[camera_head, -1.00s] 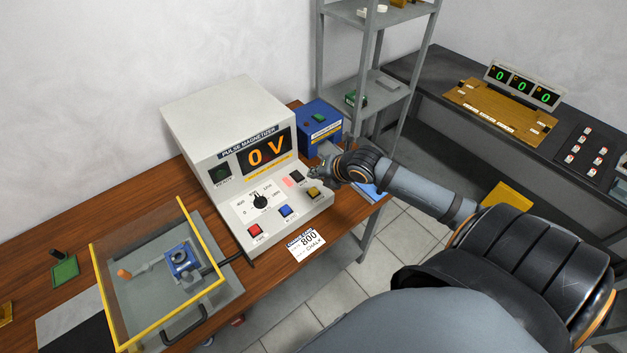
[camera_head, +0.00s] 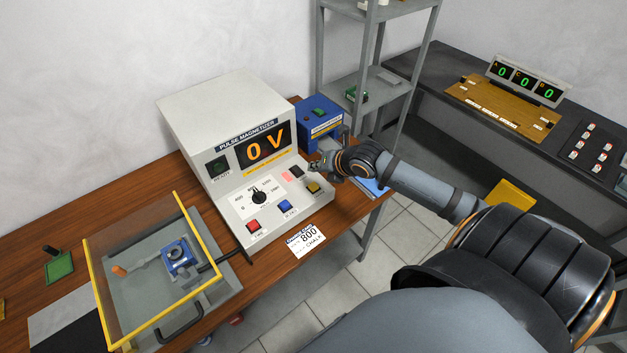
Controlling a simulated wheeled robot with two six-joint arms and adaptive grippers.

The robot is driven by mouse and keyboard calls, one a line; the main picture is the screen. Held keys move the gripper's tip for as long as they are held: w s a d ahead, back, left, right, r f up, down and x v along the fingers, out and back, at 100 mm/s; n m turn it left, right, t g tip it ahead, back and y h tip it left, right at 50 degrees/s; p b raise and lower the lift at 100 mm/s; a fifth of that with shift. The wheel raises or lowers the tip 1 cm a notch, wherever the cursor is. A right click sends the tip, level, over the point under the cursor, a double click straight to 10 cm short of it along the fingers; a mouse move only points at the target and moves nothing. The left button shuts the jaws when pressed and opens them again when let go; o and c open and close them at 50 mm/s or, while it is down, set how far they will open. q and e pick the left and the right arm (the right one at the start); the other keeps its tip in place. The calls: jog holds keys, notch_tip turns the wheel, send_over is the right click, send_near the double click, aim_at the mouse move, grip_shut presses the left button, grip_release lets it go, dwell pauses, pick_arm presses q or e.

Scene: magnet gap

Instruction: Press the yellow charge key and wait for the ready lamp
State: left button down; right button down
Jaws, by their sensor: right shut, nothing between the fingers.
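The white pulse magnetizer (camera_head: 212,110) stands on the wooden bench. Its display (camera_head: 263,147) reads 0 V in orange. The ready lamp (camera_head: 218,168) at the left of the display is dark. The yellow charge key (camera_head: 314,188) is at the lower right of the sloped panel. My right gripper (camera_head: 316,168) is shut and empty, just above and behind the yellow key, near the panel's right edge. I cannot tell whether it touches the panel. My left gripper is not in view.
A red key (camera_head: 253,225), a blue key (camera_head: 285,206) and a dial (camera_head: 259,196) share the panel. A yellow-framed clear guard (camera_head: 97,290) covers a blue fixture (camera_head: 180,256) at the left. A blue box (camera_head: 318,128) stands behind my right gripper.

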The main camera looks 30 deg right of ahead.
aim_at(316, 187)
notch_tip(316, 187, down, 5)
jog(key=b, duration=0.3)
jog(key=shift+r, duration=0.15)
jog(key=shift+f+b, duration=0.35)
jog(key=shift+b, duration=0.1)
dwell(0.7)
jog(key=shift+f+b, duration=0.35)
jog(key=shift+b, duration=0.2)
jog(key=shift+f+b, duration=0.55)
dwell(0.5)
jog(key=shift+r, duration=0.15)
jog(key=shift+r+p, duration=0.7)
jog(key=shift+r, duration=0.15)
